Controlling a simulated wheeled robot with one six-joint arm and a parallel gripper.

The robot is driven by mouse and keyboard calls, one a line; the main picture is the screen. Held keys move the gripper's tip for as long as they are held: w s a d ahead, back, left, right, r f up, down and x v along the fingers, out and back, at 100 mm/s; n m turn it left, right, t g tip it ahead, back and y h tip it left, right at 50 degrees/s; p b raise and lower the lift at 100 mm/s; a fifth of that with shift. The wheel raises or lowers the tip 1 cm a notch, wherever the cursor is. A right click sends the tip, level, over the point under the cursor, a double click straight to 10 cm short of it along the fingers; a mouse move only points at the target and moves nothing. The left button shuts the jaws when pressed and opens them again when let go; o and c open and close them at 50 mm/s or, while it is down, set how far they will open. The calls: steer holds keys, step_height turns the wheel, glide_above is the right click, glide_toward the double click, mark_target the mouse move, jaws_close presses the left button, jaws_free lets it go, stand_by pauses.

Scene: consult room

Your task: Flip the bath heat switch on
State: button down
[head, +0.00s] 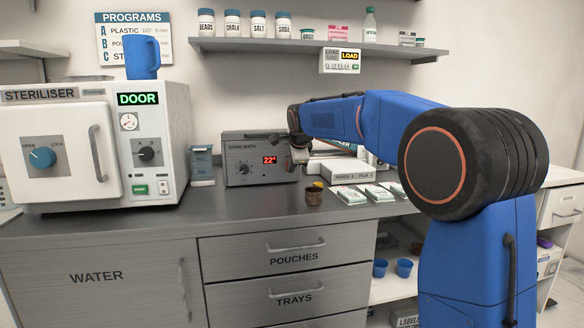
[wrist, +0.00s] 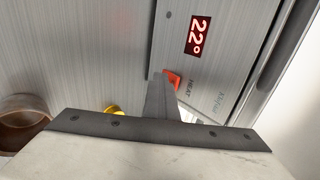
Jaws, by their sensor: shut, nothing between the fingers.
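The grey sonic bath (head: 245,148) stands on the counter right of the steriliser; its red display reads 22°. Its front also shows, turned, in the wrist view (wrist: 220,70). The red-orange heat switch (wrist: 173,78) sits beside the word HEAT, below the display there. My gripper (wrist: 160,80) is shut and empty, with its narrow tip right at the switch and partly over it; I cannot tell whether they touch. In the head view my gripper (head: 299,158) is at the bath's right front, hiding the switch. The switch's position is unclear.
A brown cup (head: 314,196) with something yellow beside it stands on the counter just below my gripper. White packets (head: 376,193) and a box (head: 350,171) lie to the right. The steriliser (head: 150,110) stands left. A shelf (head: 270,45) hangs above; the front-left counter is clear.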

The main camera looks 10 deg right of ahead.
steer(key=shift+r, duration=1)
steer(key=shift+f, duration=0.2)
